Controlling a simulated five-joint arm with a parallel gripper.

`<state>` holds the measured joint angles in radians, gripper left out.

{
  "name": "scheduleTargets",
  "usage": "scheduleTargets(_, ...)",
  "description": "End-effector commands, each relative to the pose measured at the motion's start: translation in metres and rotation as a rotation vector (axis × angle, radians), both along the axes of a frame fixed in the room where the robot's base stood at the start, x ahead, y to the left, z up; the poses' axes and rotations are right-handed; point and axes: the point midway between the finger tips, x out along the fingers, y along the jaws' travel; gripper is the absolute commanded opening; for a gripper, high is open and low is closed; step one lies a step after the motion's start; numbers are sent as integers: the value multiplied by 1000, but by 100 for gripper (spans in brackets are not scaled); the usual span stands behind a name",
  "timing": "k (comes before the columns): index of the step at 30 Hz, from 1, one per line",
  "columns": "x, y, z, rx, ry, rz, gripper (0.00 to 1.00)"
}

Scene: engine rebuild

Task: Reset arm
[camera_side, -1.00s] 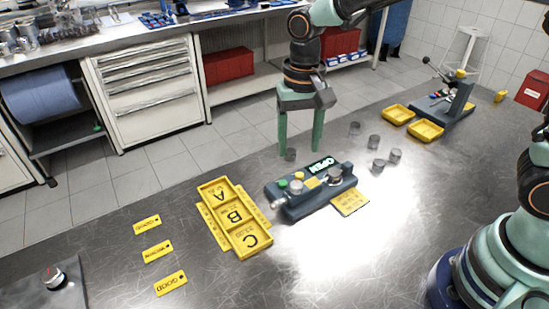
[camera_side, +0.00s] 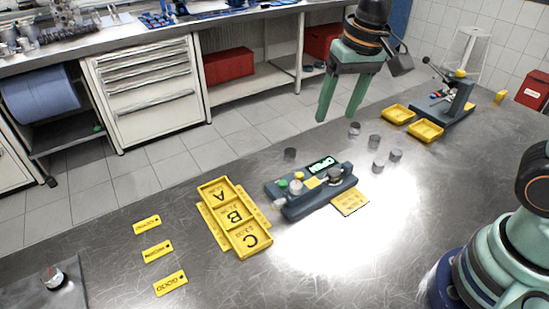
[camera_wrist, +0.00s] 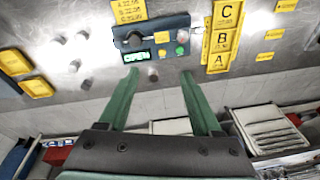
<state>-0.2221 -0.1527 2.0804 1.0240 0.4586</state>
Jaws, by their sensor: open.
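My gripper (camera_side: 338,118) is open and empty, raised above the far edge of the metal table in the side view. Its two green fingers hang down, apart from every object. In the wrist view my gripper (camera_wrist: 160,85) shows its fingers spread, with nothing held. Behind them is the dark blue gauge fixture (camera_wrist: 152,38) with a lit "OPEN" sign. The fixture (camera_side: 312,190) stands mid-table in the side view, with a metal piece (camera_side: 334,175) on its right part.
A yellow A/B/C tray (camera_side: 268,240) stands left of the fixture; yellow tags (camera_side: 158,250) lie farther left. Several grey cylinders (camera_side: 375,141) stand to its right. Two yellow trays (camera_side: 426,131) and a lever device (camera_side: 455,103) stand at the far right.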

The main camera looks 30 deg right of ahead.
Motion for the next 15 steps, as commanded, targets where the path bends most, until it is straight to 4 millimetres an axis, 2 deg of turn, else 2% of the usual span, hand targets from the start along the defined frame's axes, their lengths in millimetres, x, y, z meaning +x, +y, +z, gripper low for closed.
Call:
scheduleTargets(1, -7, -12, 7, -2, -40, 18, 66)
scheduleTargets(6, -31, -43, 19, -31, -156, 98, 66)
scheduleTargets(15, -59, -75, 22, -106, -293, 197, 66)
